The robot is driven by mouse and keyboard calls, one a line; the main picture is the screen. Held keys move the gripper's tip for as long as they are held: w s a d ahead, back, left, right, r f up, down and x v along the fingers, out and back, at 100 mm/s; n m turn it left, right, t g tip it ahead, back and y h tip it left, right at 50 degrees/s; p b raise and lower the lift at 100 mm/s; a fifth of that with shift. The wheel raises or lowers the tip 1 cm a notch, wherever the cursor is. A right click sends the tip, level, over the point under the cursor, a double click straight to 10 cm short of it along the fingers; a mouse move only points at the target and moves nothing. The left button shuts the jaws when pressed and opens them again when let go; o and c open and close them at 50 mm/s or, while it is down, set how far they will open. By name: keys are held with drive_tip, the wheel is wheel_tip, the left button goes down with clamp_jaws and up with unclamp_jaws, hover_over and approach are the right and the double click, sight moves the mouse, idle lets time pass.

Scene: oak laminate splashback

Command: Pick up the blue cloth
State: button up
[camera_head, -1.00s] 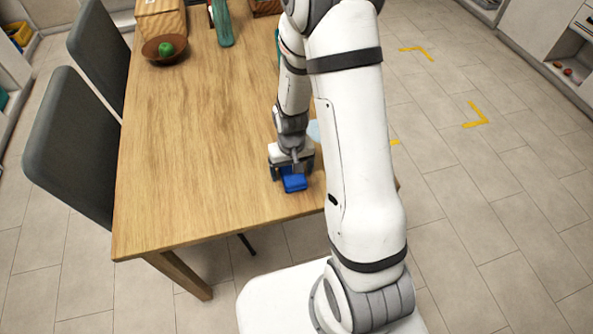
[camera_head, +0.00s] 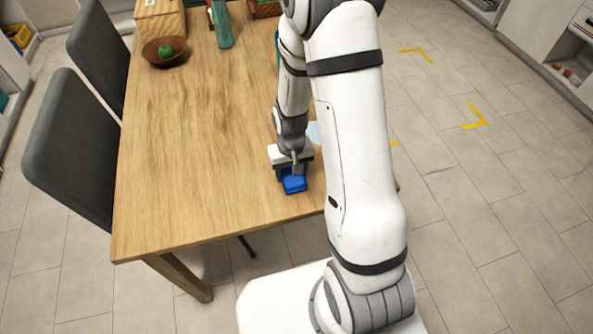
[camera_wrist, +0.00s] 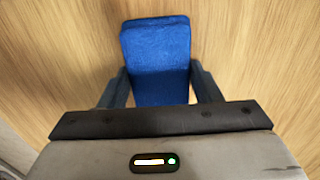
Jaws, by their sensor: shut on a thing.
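The blue cloth (camera_head: 294,184) is a small folded block near the front right part of the wooden table (camera_head: 190,150). My gripper (camera_head: 291,172) is over it, pointing down. In the wrist view the blue cloth (camera_wrist: 157,58) lies between the two dark fingers of my gripper (camera_wrist: 160,85), and the fingers are shut on it. Its far end sticks out past the fingertips, and its near end is hidden behind the gripper body. I cannot tell whether the cloth touches the table or is slightly above it.
A brown bowl (camera_head: 158,57) with a green apple (camera_head: 165,50), a green bottle (camera_head: 221,25) and a wooden box (camera_head: 160,20) stand at the table's far end. Grey chairs (camera_head: 72,135) line the left side. The table's middle is clear.

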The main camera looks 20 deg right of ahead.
wheel_tip(320, 180, up, 10)
idle(0.5)
